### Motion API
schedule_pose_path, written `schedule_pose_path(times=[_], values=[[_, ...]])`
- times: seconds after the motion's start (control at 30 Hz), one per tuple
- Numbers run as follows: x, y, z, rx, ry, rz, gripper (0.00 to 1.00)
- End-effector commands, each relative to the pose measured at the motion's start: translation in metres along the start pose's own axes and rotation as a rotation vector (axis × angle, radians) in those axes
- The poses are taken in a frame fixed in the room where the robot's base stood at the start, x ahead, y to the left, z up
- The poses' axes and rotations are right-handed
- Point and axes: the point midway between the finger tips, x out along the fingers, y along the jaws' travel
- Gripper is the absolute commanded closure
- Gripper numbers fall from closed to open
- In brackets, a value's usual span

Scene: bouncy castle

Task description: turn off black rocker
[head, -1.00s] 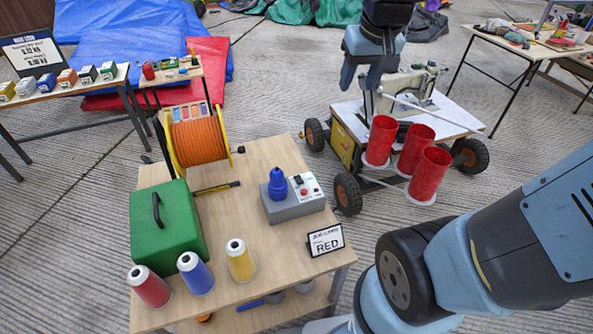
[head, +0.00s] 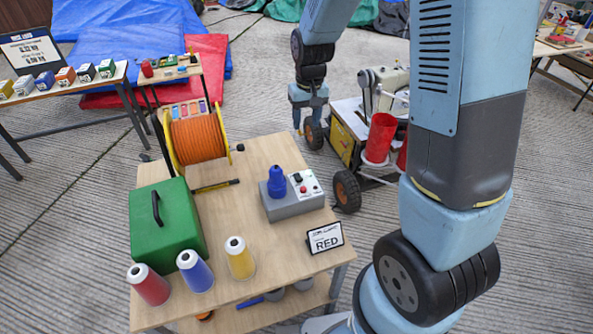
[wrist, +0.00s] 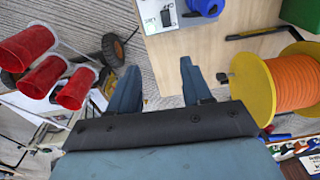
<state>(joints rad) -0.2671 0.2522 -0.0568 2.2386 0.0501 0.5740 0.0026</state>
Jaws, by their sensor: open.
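The black rocker (head: 298,178) sits on the white panel of a grey box (head: 292,208) on the wooden table, above a red button. A blue plug (head: 277,184) stands beside the panel on the same box. The wrist view shows the rocker (wrist: 167,17) near the top edge, with the box partly cut off. My gripper (head: 307,118) hangs beyond the table's far side, behind the box in the head view, apart from it. In the wrist view my gripper (wrist: 160,82) has its fingers spread with nothing between them.

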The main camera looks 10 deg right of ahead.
Motion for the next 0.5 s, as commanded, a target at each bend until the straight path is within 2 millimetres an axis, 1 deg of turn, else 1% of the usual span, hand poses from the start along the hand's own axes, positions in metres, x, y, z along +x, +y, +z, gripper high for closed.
schedule_pose_path(times=[0.03, 0.1, 0.2, 0.33, 0.5], values=[[0.014, -0.004, -0.003, -0.006, -0.016, 0.002, 0.51], [0.031, -0.007, -0.006, -0.013, -0.033, 0.005, 0.51], [0.051, -0.013, -0.010, -0.021, -0.051, 0.009, 0.51], [0.070, -0.017, -0.013, -0.028, -0.069, 0.013, 0.51], [0.083, -0.019, -0.013, -0.032, -0.078, 0.015, 0.51]])
